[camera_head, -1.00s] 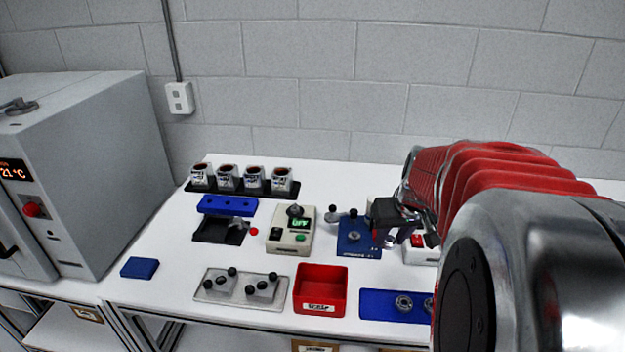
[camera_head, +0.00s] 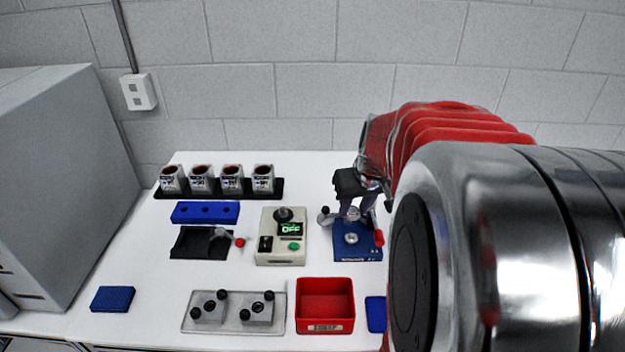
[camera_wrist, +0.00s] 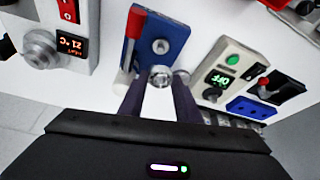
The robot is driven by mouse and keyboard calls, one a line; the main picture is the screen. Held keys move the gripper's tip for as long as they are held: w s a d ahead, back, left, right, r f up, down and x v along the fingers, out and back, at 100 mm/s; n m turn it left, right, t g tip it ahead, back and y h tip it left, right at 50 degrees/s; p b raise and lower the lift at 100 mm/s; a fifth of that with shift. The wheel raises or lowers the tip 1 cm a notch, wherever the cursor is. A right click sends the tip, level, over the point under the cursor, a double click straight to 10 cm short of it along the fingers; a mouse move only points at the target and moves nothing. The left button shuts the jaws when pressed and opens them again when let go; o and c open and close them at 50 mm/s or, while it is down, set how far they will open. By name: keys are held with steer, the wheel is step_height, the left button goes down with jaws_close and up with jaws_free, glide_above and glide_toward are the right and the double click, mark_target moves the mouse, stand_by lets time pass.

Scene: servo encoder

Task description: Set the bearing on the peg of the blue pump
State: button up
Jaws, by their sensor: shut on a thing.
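The blue pump (camera_head: 343,253) lies on the white table right of centre. Its round metal peg seat (camera_head: 351,238) is near the middle of its top, and a red handle (camera_head: 379,237) is at its right edge. My gripper (camera_head: 353,208) is over the back part of the pump, behind the peg seat. In the wrist view my gripper (camera_wrist: 158,82) has a round, shiny metal thing between its fingertips, which looks like the bearing (camera_wrist: 160,77). The pump also shows there (camera_wrist: 172,28), with the peg seat (camera_wrist: 161,46) bare and apart from the bearing.
A green-lit control box (camera_head: 270,250) stands left of the pump, and a 21 °C box (camera_wrist: 75,25) on its other side. A red bin (camera_head: 325,284) and a blue tray (camera_head: 376,314) are in front. My arm hides the right side.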

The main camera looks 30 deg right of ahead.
mark_target(357, 216)
steer(key=shift+s+d+f, duration=0.1)
steer(key=shift+d+f, duration=0.05)
steer(key=shift+f, duration=2.1)
steer(key=shift+s+f, duration=0.1)
steer(key=shift+f, duration=1.4)
steer(key=o, duration=1.2)
steer(key=shift+c, duration=0.2)
steer(key=shift+o, duration=0.2)
steer(key=shift+r, duration=0.15)
